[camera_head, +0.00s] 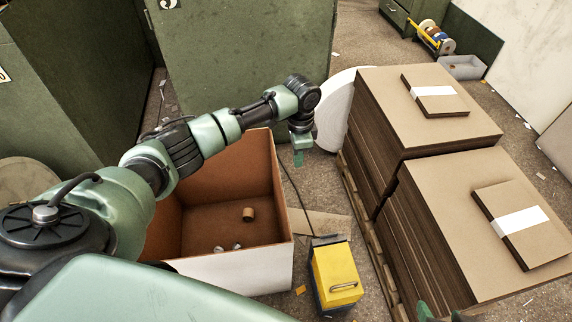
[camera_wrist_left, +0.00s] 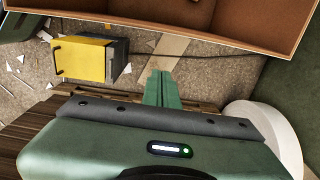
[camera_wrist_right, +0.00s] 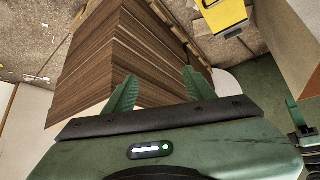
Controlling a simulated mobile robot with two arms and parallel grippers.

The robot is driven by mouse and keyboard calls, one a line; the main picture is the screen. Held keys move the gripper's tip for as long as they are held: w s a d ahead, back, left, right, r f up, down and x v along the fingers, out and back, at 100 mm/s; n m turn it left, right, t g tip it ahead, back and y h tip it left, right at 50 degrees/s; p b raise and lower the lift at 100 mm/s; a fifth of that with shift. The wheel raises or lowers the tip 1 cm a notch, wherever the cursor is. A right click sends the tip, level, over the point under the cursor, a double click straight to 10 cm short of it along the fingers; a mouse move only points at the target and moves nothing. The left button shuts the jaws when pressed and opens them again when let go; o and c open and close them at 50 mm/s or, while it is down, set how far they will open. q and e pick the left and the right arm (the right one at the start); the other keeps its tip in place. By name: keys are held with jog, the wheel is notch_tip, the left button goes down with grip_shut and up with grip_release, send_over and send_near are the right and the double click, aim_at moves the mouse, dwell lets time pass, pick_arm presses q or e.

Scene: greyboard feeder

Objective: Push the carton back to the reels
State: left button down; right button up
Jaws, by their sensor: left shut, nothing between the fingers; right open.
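The carton (camera_head: 235,272) is a large open-topped box, white outside and brown inside, on the floor left of the board stacks. A small brown cylinder (camera_head: 248,214) and small pale pieces lie inside it. The carton's edge shows at the top of the left wrist view (camera_wrist_left: 200,37). My left gripper (camera_head: 298,160) is shut and empty, pointing down just beyond the carton's right side. A large white round reel (camera_head: 335,112) stands behind it, partly hidden. My right gripper (camera_wrist_right: 160,85) is open and empty beside a board stack; only a bit shows in the head view.
Two greyboard stacks (camera_head: 420,115) on a pallet (camera_head: 362,212) fill the right. A yellow and dark box (camera_head: 335,275) stands between carton and pallet. Green cabinets (camera_head: 240,55) stand behind the carton. Small coloured reels (camera_head: 435,38) sit far back. A cable and paper scraps lie on the floor.

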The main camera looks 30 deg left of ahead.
pick_arm(q)
jog(key=s+a+f+b, duration=0.2)
jog(key=a+f+b, duration=0.1)
jog(key=f, duration=0.6)
jog(key=shift+s+f+b, duration=0.3)
jog(key=shift+b, duration=0.45)
pick_arm(e)
jog(key=w+a+r+t+y, duration=0.1)
jog(key=w+a+r+t, duration=0.1)
jog(key=w+r+t, duration=0.3)
jog(key=w+a+r+t+y, duration=0.2)
jog(key=r+t, duration=0.4)
jog(key=r, duration=0.6)
jog(key=shift+w+a+r+n+t+y, duration=0.3)
jog(key=shift+w+a+r+t, duration=0.15)
jog(key=shift+w, duration=0.9)
pick_arm(q)
jog(key=shift+a, duration=0.1)
pick_arm(e)
jog(key=shift+f, duration=0.1)
